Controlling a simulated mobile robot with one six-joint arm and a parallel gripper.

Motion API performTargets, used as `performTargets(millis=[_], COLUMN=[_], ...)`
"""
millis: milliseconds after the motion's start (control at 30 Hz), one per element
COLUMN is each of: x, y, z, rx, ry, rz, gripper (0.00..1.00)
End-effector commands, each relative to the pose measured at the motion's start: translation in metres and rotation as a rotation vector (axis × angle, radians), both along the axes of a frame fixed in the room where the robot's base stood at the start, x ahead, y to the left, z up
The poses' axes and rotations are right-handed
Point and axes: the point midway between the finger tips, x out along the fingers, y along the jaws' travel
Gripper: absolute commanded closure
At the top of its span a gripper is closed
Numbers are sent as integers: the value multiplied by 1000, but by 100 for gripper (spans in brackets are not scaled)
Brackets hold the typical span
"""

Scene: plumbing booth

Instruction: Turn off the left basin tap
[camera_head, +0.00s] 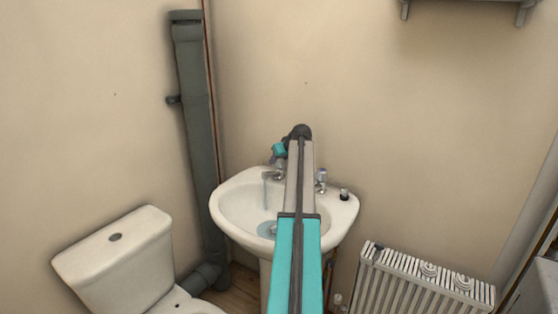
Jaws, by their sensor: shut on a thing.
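The white basin (232,199) stands against the back wall. The left basin tap (280,171) is at its back edge, partly hidden by my gripper. A thin stream of water (265,192) falls from its spout into the bowl, where some water shows. My gripper (275,159) is small in the view, at the top of the left tap, and is shut on the tap's handle; the fingers are hard to make out. The right basin tap (321,181) stands to the right of my arm. My arm crosses in front of the basin and hides its middle.
A white toilet (125,258) stands at the left, with a thick grey pipe (196,120) behind it. A white radiator (425,285) is at the lower right. A dark plug (344,194) sits on the basin's right rim. A grey shelf (470,3) is at the upper right.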

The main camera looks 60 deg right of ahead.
Motion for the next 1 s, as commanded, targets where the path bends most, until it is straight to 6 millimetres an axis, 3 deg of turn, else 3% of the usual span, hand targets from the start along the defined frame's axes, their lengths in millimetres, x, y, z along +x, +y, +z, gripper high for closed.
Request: performTargets(millis=[367, 1000], x=[0, 0], y=[1, 1], z=[1, 0], rx=[-1, -1], ry=[-1, 2], rz=[-104, -473], gripper=[85, 85])
